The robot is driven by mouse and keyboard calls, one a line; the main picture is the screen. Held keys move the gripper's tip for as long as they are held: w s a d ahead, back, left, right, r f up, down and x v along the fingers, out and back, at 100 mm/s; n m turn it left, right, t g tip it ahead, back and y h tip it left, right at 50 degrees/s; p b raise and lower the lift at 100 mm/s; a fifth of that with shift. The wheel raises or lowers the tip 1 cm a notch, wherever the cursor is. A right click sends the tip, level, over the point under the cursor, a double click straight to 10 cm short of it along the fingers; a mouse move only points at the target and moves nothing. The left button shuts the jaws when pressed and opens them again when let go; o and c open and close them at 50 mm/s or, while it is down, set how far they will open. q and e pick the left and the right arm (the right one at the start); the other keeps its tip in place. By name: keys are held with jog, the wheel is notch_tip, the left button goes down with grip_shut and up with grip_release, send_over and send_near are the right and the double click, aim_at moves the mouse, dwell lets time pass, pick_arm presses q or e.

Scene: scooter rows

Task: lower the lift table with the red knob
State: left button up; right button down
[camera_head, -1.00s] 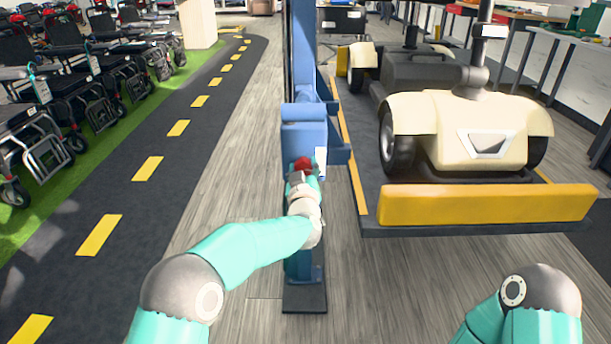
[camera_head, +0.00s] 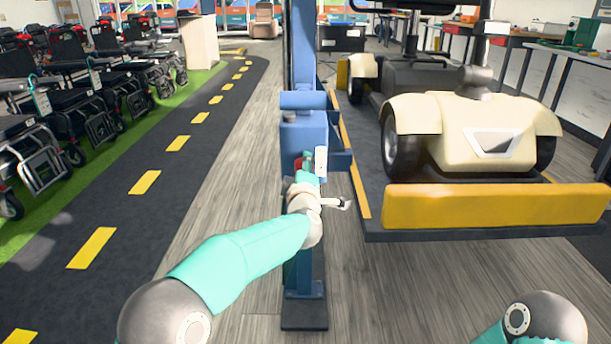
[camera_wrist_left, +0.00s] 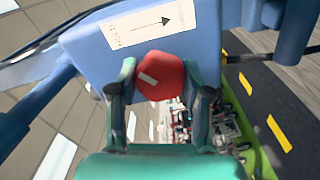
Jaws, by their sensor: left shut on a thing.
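The lift table (camera_head: 495,206), with a yellow front flap, carries a cream scooter (camera_head: 455,125). My right gripper is out of view.
Workbenches (camera_head: 560,50) line the right. Wood floor is clear on both sides of the column's foot (camera_head: 304,314).

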pick_arm(q)
jog(key=shift+a+f+n+b, duration=0.15)
jog(key=shift+f+n+b, duration=0.15)
jog(key=shift+n, duration=0.4)
jog(key=o, duration=1.2)
jog(key=shift+c, duration=0.2)
jog(key=shift+r, duration=0.15)
jog(key=shift+s, duration=0.1)
jog(key=s, duration=1.1)
jog(key=shift+s, duration=0.4)
